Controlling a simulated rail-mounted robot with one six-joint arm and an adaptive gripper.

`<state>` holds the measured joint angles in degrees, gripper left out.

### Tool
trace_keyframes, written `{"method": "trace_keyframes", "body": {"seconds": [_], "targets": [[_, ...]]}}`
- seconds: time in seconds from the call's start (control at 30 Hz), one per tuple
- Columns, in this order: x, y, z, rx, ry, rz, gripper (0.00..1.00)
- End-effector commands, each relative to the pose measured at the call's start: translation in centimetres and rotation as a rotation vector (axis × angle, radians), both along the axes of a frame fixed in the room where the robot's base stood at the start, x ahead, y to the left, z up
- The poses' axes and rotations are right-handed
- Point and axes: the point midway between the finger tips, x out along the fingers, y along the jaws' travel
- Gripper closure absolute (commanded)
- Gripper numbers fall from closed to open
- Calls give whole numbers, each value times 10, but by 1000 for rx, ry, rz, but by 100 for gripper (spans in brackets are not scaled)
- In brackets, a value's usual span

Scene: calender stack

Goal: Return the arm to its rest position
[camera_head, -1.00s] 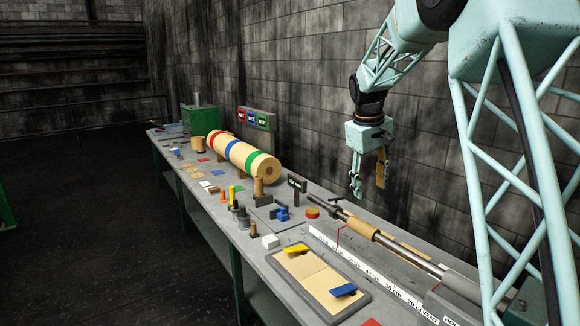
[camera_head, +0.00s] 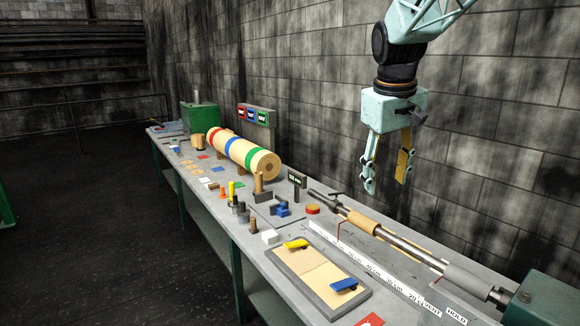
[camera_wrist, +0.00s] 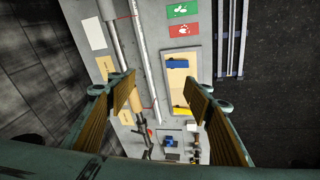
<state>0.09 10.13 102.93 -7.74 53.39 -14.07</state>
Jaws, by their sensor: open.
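My gripper (camera_head: 385,180) hangs in the air above the right part of the bench, near the wall, with its fingers pointing down. It is open and empty, with a clear gap between the fingers. In the wrist view the two ridged finger pads (camera_wrist: 122,92) stand apart at left and right, with the bench below between them. My arm comes in from the top right of the head view.
Below lie a long bench (camera_head: 318,234), a steel shaft (camera_head: 400,243), a framed tray (camera_head: 320,279) with yellow and blue pieces, and small blocks. A banded roll (camera_head: 243,152) and green box (camera_head: 200,118) stand farther back. The wall is close behind my gripper.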

Motion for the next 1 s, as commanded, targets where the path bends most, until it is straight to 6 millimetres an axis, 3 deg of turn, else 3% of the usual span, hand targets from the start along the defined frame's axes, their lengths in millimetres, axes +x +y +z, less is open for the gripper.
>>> {"method": "trace_keyframes", "body": {"seconds": [0.5,1.0], "targets": [[-106,9,12,42,-31,-64,53],[-207,17,5,85,-58,-125,53]]}}
